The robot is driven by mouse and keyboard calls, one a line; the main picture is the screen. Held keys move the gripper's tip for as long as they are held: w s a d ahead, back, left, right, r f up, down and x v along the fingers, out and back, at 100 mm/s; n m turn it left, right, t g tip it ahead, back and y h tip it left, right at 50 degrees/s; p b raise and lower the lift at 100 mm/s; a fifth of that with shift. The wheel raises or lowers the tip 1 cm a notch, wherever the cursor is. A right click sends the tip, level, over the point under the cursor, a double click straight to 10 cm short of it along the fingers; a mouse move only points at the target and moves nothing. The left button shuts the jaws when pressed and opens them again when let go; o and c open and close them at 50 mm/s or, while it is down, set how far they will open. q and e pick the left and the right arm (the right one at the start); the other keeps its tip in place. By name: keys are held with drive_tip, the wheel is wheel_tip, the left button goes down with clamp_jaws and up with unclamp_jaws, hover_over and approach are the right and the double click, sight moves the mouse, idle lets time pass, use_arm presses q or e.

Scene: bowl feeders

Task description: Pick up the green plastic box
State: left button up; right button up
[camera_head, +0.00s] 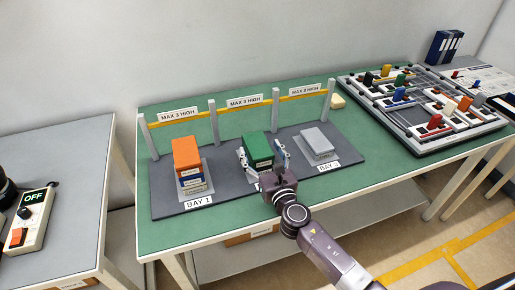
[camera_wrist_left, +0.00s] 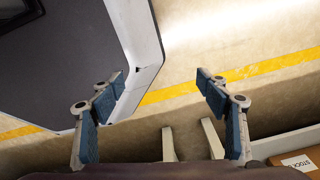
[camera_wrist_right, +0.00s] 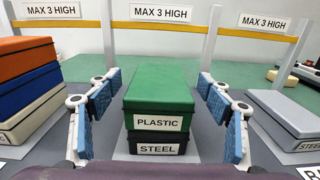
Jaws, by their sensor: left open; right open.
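The green plastic box (camera_head: 258,146), labelled PLASTIC, lies flat on a dark box labelled STEEL (camera_wrist_right: 158,146) in the middle bay. The green box also fills the centre of the right wrist view (camera_wrist_right: 158,95). My right gripper (camera_wrist_right: 158,88) is open, with one finger on each side of the green box. Gaps show between the fingers and the box, and nothing is held. In the head view my right gripper (camera_head: 263,157) partly hides the stack's front. My left gripper (camera_wrist_left: 161,76) is open and empty above the floor, seen only in its wrist view.
A stack topped by an orange box (camera_head: 186,151) stands in the left bay. A low grey box (camera_head: 316,142) sits in the right bay. Grey posts and a yellow rail (camera_head: 245,102) with MAX 3 HIGH signs run behind. A board of coloured parts (camera_head: 425,100) lies at the right.

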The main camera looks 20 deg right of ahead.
sight(258, 145)
drive_tip(key=w, duration=0.3)
drive_tip(key=shift+f, duration=0.1)
drive_tip(key=c, duration=0.8)
use_arm(q)
drive_tip(key=shift+w, duration=0.8)
use_arm(e)
drive_tip(key=c, duration=0.6)
